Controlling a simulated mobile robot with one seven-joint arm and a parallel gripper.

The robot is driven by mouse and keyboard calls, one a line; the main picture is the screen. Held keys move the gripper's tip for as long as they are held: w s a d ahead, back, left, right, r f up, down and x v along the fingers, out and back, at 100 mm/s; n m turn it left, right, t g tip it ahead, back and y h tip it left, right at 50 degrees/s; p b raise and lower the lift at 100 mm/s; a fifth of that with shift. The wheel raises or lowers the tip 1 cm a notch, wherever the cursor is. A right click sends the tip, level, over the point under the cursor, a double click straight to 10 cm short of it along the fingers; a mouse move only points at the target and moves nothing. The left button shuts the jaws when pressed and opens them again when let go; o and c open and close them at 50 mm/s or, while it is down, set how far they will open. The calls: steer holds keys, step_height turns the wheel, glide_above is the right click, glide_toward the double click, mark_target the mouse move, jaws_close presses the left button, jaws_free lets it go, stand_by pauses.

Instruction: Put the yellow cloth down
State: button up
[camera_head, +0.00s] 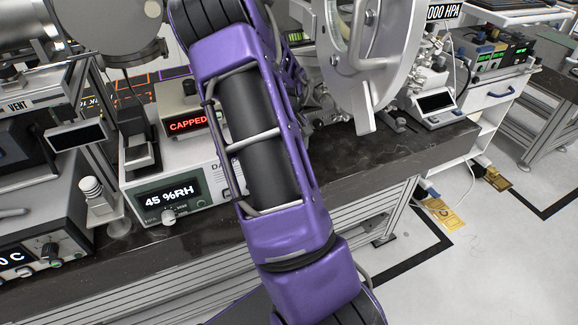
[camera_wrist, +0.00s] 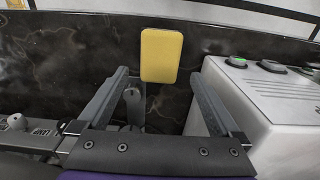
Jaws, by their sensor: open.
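The yellow cloth (camera_wrist: 161,55) shows in the wrist view as a flat, rounded rectangle against the dark marbled bench top (camera_wrist: 60,60). My gripper (camera_wrist: 159,76) is open, its two fingers spread to either side of the cloth's lower end. Gaps show between the cloth and both fingers. The cloth appears to lie on the bench, beyond or between the fingertips; its exact height is hard to tell. In the head view my purple arm hides the gripper and the cloth.
A white box with round buttons (camera_wrist: 268,105) stands close to the right finger. In the head view, a humidity unit reading 45 %RH (camera_head: 168,198) and a unit reading CAPPED (camera_head: 190,122) stand left of my arm. A metal chamber (camera_head: 385,50) stands to its right.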

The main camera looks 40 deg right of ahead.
steer(key=shift+r, duration=2.35)
